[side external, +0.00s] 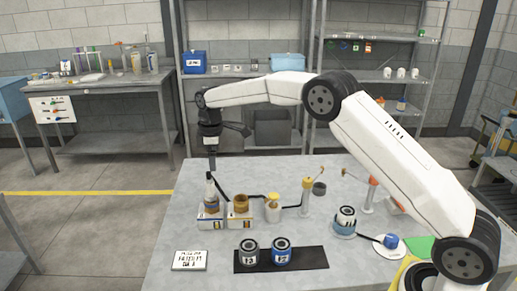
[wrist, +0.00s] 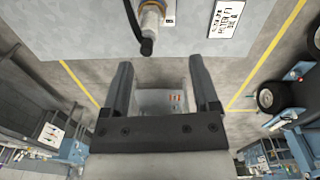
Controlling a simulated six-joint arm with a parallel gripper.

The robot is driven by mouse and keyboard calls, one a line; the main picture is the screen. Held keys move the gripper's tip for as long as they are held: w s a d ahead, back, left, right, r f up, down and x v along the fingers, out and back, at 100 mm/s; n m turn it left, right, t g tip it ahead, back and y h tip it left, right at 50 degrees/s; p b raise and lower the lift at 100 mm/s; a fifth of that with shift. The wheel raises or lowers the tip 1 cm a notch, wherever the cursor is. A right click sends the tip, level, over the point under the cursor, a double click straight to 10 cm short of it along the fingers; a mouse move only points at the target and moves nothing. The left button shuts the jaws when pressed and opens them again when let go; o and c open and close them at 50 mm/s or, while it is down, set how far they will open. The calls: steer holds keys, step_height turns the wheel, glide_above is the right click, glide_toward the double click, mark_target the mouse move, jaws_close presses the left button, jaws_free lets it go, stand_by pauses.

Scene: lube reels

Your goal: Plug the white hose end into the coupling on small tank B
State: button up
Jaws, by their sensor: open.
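My gripper (side external: 211,162) points down above the left part of the grey table. In the wrist view my gripper (wrist: 162,75) has its two fingers wide apart with nothing between them. A whitish upright piece with a dark tip (side external: 210,190) stands in a white holder below my gripper. It also shows at the top of the wrist view (wrist: 151,22), ahead of the fingers and apart from them. I cannot tell whether it is the white hose end. An amber-brown jar (side external: 241,204) stands beside it. No letter B is readable, so I cannot pick out small tank B.
A white, yellow-topped container (side external: 273,209) and a yellow post (side external: 306,197) stand to the right. Two numbered cans, grey (side external: 249,252) and blue (side external: 281,252), stand on a black mat (side external: 315,257). A label card (side external: 189,260) lies front left. A blue piece (side external: 391,241) lies on a white disc.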

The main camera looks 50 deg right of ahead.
steer(key=s+f+m+t, duration=0.2)
steer(key=s+m, duration=0.8)
steer(key=s, duration=2.2)
step_height(320, 180, down, 2)
steer(key=shift+s+f, duration=0.2)
steer(key=shift+s, duration=0.15)
